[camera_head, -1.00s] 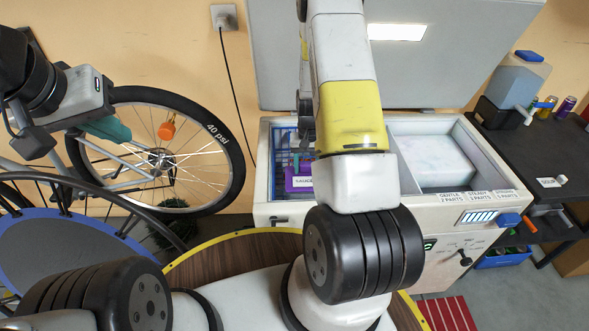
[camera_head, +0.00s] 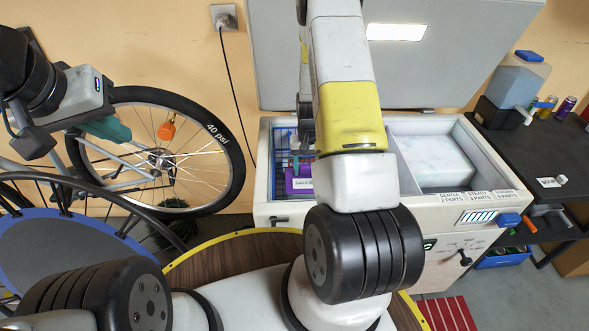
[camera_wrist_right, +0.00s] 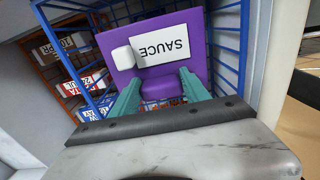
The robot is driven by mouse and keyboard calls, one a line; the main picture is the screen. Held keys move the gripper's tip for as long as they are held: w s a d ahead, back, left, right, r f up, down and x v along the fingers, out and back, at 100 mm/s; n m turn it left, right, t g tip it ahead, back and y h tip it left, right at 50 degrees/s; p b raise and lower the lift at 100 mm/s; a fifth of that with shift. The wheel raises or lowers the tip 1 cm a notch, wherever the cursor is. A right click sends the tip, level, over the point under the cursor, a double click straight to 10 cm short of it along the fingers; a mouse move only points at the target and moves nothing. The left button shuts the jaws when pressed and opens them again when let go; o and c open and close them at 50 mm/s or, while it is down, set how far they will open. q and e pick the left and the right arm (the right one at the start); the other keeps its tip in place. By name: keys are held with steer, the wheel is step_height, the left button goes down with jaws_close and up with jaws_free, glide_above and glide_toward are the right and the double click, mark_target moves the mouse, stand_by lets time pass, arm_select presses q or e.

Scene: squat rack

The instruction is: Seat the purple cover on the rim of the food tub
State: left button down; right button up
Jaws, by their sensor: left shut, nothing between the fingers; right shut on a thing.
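The purple cover (camera_head: 291,185) is in the left compartment of the open chest, mostly behind my right arm in the head view. In the right wrist view the cover (camera_wrist_right: 109,40) shows a white SAUCE label and a small white block on its face. My right gripper (camera_wrist_right: 160,78) is shut on the cover's near purple part, one teal finger on each side. The food tub cannot be made out; whether the cover touches a rim is hidden. My left gripper (camera_head: 108,129) is shut and empty, in front of the bicycle wheel, far from the chest.
A blue wire basket (camera_wrist_right: 226,38) surrounds the cover closely. Orange-framed racks with labelled packs (camera_wrist_right: 75,86) stand beside it. The chest's right compartment holds a pale block (camera_head: 436,160). The raised lid (camera_head: 455,60) stands behind. A dark side table (camera_head: 530,150) is at right.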

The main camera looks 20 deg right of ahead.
steer(key=shift+f, duration=0.4)
steer(key=o, duration=1.4)
steer(key=shift+o, duration=0.2)
steer(key=shift+r, duration=3.9)
